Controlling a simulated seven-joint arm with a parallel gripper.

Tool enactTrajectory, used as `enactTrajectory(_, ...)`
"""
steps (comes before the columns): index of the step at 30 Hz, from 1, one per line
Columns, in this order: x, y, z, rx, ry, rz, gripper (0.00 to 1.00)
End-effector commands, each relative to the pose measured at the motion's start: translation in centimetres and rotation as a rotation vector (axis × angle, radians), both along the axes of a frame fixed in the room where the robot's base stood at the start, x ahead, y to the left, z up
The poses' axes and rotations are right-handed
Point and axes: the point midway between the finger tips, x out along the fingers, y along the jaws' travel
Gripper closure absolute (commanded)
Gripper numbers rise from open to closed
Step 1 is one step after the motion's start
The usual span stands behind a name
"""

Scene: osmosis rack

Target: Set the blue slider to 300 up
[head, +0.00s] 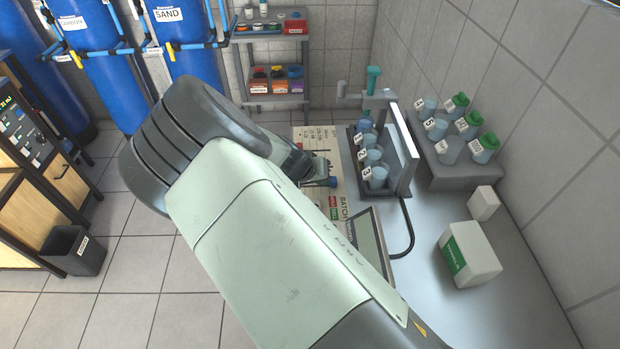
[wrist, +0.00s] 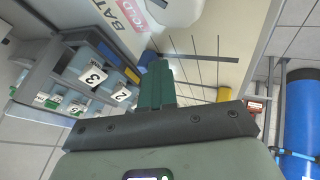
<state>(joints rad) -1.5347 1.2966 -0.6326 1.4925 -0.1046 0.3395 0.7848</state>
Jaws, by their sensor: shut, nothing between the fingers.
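The pale board (head: 336,206) with printed BATCH and HOLD lettering lies on the bench, and its thin dark lines show in the wrist view (wrist: 225,45). A small blue piece, likely the blue slider (head: 333,181), shows at my gripper's tip in the head view. In the wrist view, the blue slider (wrist: 147,57) is partly behind the green fingers. My gripper (head: 325,182) is low over the board, and its fingers (wrist: 156,72) are shut and empty. I cannot tell whether they touch the slider. The scale marks by it are unreadable.
A rack of numbered cups (head: 376,178) stands right of the board, with an upright panel (head: 404,150). A tablet-like screen (head: 368,245) lies in front. A yellow piece (wrist: 224,94) shows on the board. A white box (head: 470,254) and free bench are to the right.

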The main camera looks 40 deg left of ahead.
Motion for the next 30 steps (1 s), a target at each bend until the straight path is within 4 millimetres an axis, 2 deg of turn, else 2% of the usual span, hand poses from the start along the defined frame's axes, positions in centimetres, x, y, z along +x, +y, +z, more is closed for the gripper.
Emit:
enactTrajectory(11,0.0,0.0,0.0,-0.005,-0.002,-0.003,1.00)
enactTrajectory(18,-2.9,2.9,-0.1,-0.002,-0.001,0.005,1.00)
enactTrajectory(24,-5.7,3.3,3.9,0.002,0.000,0.002,1.00)
enactTrajectory(30,-7.9,3.5,6.7,0.002,0.000,0.002,1.00)
